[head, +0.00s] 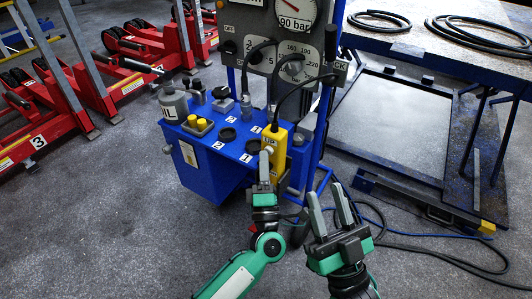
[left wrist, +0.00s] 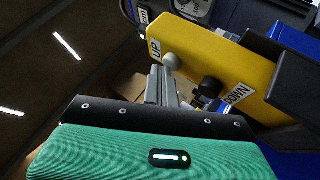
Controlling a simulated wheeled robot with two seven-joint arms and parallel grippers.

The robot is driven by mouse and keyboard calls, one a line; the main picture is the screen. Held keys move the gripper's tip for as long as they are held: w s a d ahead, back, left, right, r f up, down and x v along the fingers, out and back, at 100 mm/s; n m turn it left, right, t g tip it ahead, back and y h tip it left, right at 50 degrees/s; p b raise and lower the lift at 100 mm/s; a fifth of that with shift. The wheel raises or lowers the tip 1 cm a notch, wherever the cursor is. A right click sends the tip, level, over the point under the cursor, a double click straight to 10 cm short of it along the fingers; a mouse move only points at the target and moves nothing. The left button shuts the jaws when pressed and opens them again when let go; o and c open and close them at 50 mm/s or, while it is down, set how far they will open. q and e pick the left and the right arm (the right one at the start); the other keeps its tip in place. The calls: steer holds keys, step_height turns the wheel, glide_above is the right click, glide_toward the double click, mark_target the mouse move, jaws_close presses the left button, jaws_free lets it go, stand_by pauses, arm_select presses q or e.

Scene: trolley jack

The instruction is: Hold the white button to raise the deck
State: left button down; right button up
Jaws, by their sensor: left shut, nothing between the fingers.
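A yellow control box (head: 277,163) hangs at the front of the blue trolley; it fills the upper right of the left wrist view (left wrist: 225,62). It carries labels UP and DOWN. A white button (left wrist: 171,60) sits by UP, a black button (left wrist: 209,85) by DOWN. My left gripper (head: 265,160) is shut, its fingertips at the white button in the left wrist view; whether the button is pressed in I cannot tell. My right gripper (head: 324,190) is open and empty, right of the box. A low grey deck (head: 400,115) in a blue frame lies at right.
The blue trolley (head: 215,165) carries a grey bottle (head: 172,103), knobs and a gauge (head: 294,12) marked 90 bar. A workbench with coiled hoses (head: 480,32) stands at back right. Red jacks (head: 60,110) stand at left. Cables (head: 430,250) lie on the floor at right. Floor at front left is clear.

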stand_by(0.7)
arm_select(q)
steer(key=shift+s+a+p, duration=0.4)
steer(key=shift+s+a, duration=0.2)
steer(key=shift+s, duration=0.2)
steer(key=shift+s, duration=0.1)
steer(key=s+a, duration=0.1)
steer(key=s, duration=0.1)
steer(key=s+a+p, duration=0.1)
steer(key=s+a, duration=0.1)
stand_by(1.7)
